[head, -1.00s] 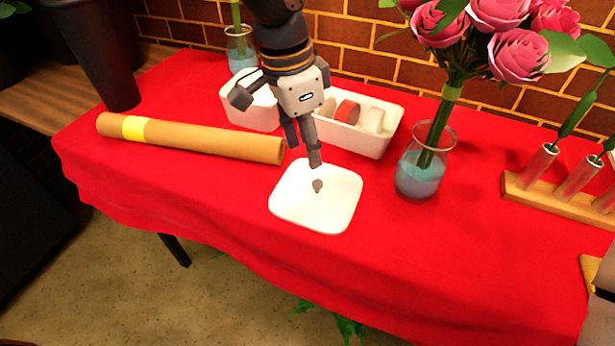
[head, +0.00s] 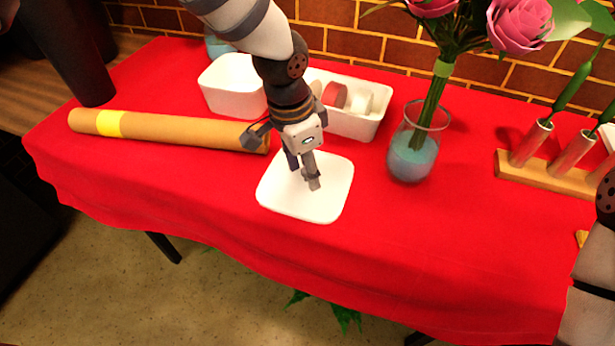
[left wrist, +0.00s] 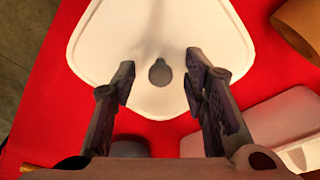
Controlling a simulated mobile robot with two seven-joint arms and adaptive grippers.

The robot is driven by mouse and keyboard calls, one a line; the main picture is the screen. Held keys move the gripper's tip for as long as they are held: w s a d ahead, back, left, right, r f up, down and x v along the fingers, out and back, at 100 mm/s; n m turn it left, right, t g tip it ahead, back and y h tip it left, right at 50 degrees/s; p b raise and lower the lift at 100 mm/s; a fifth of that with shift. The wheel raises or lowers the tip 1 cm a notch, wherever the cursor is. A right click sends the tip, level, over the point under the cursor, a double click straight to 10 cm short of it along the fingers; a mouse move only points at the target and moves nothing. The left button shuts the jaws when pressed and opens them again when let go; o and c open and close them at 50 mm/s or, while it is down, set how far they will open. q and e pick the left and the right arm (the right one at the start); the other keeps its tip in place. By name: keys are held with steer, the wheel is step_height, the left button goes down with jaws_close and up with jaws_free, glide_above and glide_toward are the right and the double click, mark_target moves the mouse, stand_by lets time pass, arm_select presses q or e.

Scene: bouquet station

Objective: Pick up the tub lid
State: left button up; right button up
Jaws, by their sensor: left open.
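The tub lid (head: 303,198) is a white square with rounded corners, lying flat on the red cloth near the table's front edge. In the left wrist view the lid (left wrist: 130,45) has a small grey knob (left wrist: 160,72) near its middle. My left gripper (head: 303,182) points down over the lid with its fingers open. In the left wrist view the fingers of the left gripper (left wrist: 160,75) stand on either side of the knob, with gaps on both sides. In the head view the fingers hide the knob. My right gripper is out of view; only part of that arm shows at the right edge.
Behind the lid stand an open white tub (head: 232,98) and a white tray (head: 355,122) with tape rolls. A brown paper roll (head: 180,132) lies left. A glass vase (head: 412,158) with roses and a wooden rack (head: 545,175) stand right.

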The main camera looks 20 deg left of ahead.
arm_select(q)
steer(key=shift+r, duration=0.2)
jaws_close()
steer(key=shift+r, duration=0.1)
